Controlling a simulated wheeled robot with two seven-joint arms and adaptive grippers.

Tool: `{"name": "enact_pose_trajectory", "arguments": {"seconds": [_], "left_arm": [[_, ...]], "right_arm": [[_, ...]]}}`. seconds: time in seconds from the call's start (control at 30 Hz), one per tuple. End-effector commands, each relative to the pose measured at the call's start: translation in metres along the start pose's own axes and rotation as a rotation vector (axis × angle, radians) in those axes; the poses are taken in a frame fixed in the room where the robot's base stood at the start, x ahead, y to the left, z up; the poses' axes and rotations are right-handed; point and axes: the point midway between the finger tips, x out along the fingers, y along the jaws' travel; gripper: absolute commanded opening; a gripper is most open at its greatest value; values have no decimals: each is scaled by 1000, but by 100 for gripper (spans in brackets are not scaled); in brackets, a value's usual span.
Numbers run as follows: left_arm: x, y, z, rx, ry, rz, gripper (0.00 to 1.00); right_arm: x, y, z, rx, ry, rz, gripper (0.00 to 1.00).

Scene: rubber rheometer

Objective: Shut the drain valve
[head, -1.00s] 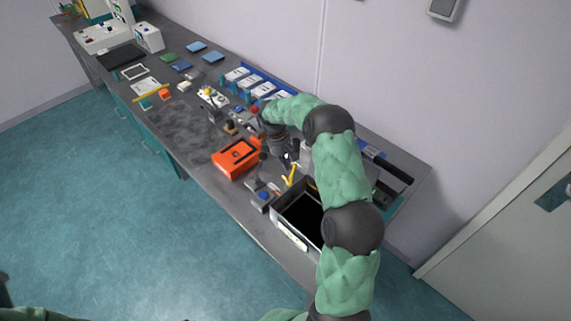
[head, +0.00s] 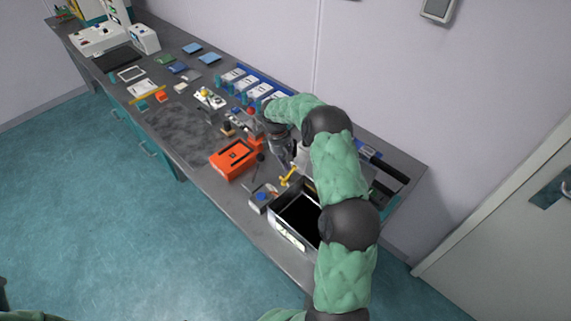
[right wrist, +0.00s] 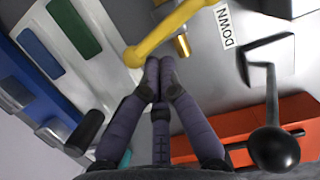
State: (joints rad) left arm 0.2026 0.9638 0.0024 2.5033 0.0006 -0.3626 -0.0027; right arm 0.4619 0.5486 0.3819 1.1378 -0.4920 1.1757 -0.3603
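The drain valve has a yellow lever (head: 288,177), just left of my right forearm in the head view. In the right wrist view the yellow lever (right wrist: 180,29) crosses the top, with a brass fitting (right wrist: 182,45) beside it. My right gripper (right wrist: 160,72) has its fingertips together, with nothing seen between them. The tips are just below the lever near its rounded end; I cannot tell whether they touch it. In the head view my right gripper (head: 284,158) is partly hidden by the arm. My left gripper is out of view.
A black-knobbed lever (right wrist: 274,148) and a DOWN label (right wrist: 226,27) are close by. An orange box (head: 233,160) stands to the left. An open metal box (head: 288,233) is at the bench's front edge. Blue holders (head: 245,88) stand behind. The mat area further left is clear.

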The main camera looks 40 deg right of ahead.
Motion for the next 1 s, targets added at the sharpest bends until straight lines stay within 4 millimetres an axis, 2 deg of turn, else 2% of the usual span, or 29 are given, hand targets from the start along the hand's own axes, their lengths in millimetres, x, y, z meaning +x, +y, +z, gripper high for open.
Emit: {"name": "enact_pose_trajectory", "arguments": {"seconds": [0.67,1.0], "left_arm": [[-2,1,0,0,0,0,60],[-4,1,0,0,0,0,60]], "right_arm": [[1,2,2,-2,-1,2,0],[2,-10,7,-3,-1,1,0]]}}
